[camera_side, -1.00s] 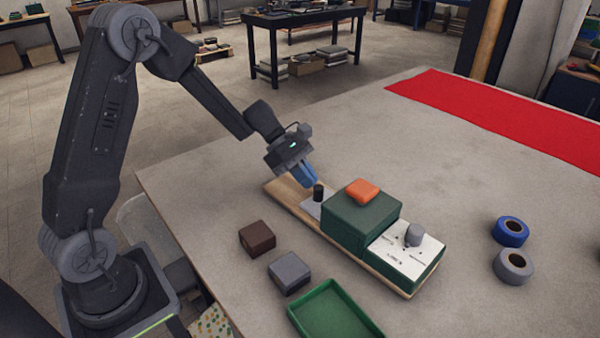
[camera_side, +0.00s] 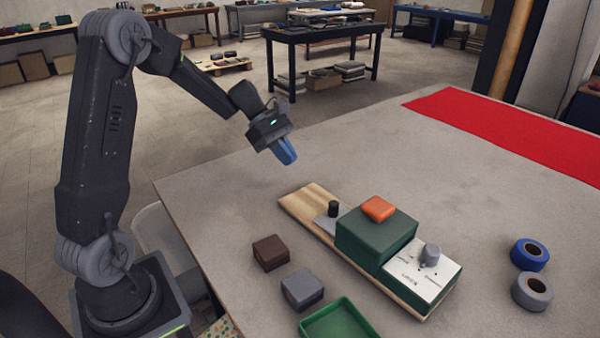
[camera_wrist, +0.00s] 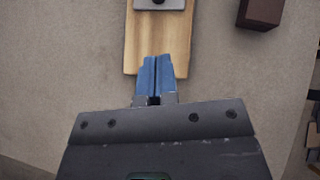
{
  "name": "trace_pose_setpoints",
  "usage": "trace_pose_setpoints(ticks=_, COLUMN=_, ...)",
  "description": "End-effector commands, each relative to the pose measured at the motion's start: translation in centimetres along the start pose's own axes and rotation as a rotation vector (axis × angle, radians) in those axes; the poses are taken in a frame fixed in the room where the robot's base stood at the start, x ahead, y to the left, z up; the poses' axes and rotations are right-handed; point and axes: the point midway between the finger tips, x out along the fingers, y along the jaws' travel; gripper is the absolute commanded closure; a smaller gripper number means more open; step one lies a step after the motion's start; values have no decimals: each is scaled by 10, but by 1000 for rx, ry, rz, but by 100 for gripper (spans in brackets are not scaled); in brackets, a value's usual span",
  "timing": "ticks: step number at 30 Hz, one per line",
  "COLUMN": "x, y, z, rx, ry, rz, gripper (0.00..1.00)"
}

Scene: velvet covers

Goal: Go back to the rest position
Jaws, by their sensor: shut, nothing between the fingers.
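My gripper (camera_side: 286,152) has blue fingers and is in the air above the table, over the far left end of the wooden board in the side view. Its fingers are shut with nothing between them, and in the wrist view (camera_wrist: 156,62) they lie side by side in front of the end of the board (camera_wrist: 160,38). The board (camera_side: 298,202) carries a grey plate with a black knob (camera_side: 333,209), a green block with an orange button (camera_side: 378,208), and a white panel with a grey knob (camera_side: 430,255).
A brown block (camera_side: 270,252), a grey block (camera_side: 302,288) and a green tray (camera_side: 340,320) lie left of the board. A blue roll (camera_side: 530,255) and a grey roll (camera_side: 532,291) lie right. A red cloth (camera_side: 510,130) covers the back right.

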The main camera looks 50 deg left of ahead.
Motion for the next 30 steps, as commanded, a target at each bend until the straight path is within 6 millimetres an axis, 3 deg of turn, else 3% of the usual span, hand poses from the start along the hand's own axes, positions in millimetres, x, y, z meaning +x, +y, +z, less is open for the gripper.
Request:
trace_pose_setpoints(ticks=5, x=-12, y=-2, z=4, rx=20, ry=11, rz=-2, gripper=100)
trace_pose_setpoints(ticks=8, x=-12, y=-14, z=19, rx=111, ry=58, rz=-16, gripper=100)
trace_pose_setpoints(ticks=11, x=-9, y=-38, z=44, rx=292, ry=150, rz=-47, gripper=100)
trace_pose_setpoints(ticks=18, x=-4, y=-118, z=95, rx=881, ry=427, rz=-146, gripper=100)
trace_pose_setpoints(ticks=24, x=-6, y=-180, z=110, rx=1370, ry=649, rz=-227, gripper=100)
trace_pose_setpoints(ticks=30, x=-10, y=-219, z=109, rx=1742, ry=830, rz=-289, gripper=100)
